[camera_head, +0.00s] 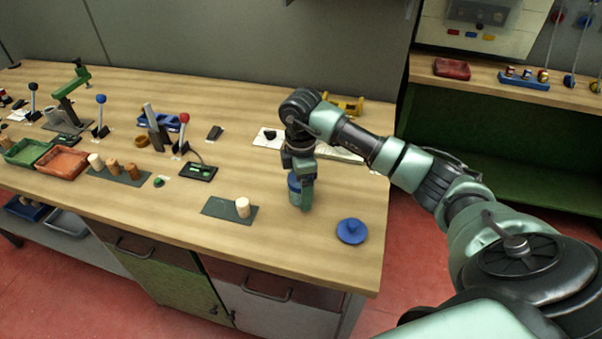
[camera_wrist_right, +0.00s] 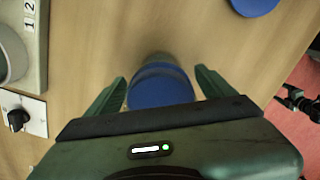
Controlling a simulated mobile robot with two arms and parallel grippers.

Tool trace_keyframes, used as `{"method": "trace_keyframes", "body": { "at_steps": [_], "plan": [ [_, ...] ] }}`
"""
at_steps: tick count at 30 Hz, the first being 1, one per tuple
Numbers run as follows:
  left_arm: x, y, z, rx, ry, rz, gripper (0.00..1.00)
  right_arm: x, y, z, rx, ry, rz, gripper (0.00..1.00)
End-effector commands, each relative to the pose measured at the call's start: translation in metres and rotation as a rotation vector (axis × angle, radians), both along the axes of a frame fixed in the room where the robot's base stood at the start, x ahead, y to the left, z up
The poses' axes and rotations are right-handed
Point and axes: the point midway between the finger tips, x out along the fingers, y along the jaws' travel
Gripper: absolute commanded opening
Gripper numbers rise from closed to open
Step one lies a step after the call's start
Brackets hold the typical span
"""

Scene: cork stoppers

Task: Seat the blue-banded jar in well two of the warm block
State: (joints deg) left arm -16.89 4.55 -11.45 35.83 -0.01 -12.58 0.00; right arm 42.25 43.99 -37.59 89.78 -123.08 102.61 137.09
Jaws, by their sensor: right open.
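A blue jar (camera_head: 294,188) stands on the bench; in the wrist view I see its blue top (camera_wrist_right: 160,87). My right gripper (camera_wrist_right: 160,92) is above it and open, with one finger on each side of the jar and small gaps showing. A light block marked 1 and 2 (camera_wrist_right: 31,45) is at the upper left of the wrist view, with part of a round grey shape cut off by the edge. In the head view a pale block (camera_head: 340,153) behind my arm is mostly hidden, so its wells cannot be made out. My left gripper is not in view.
A blue round lid-like piece with a knob (camera_head: 351,231) lies near the right front corner. A dark mat (camera_head: 219,209) bears one cork (camera_head: 243,207). A black knob on a white plate (camera_head: 270,136) is behind the jar. Trays, levers and corks fill the left.

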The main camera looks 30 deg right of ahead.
Motion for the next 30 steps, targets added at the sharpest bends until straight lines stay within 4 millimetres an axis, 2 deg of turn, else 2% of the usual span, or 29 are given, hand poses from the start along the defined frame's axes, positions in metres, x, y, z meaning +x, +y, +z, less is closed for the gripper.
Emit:
{"method": "trace_keyframes", "body": {
  "at_steps": [6,14,21,23,30],
  "plan": [
    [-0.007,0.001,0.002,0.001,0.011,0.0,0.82,0.0,0.0,-0.015,0.0,-0.001,0.001,0.84],
    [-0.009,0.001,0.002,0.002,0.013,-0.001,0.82,0.0,0.0,-0.016,-0.001,-0.002,0.001,0.84],
    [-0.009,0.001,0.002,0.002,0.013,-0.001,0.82,0.0,0.0,-0.016,-0.001,-0.002,0.001,0.17],
    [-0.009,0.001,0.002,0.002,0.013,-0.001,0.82,0.0,0.0,-0.016,-0.001,-0.002,0.001,0.01],
    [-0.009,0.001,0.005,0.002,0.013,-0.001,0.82,0.001,0.0,-0.011,0.0,-0.003,0.001,0.01]
  ]
}}
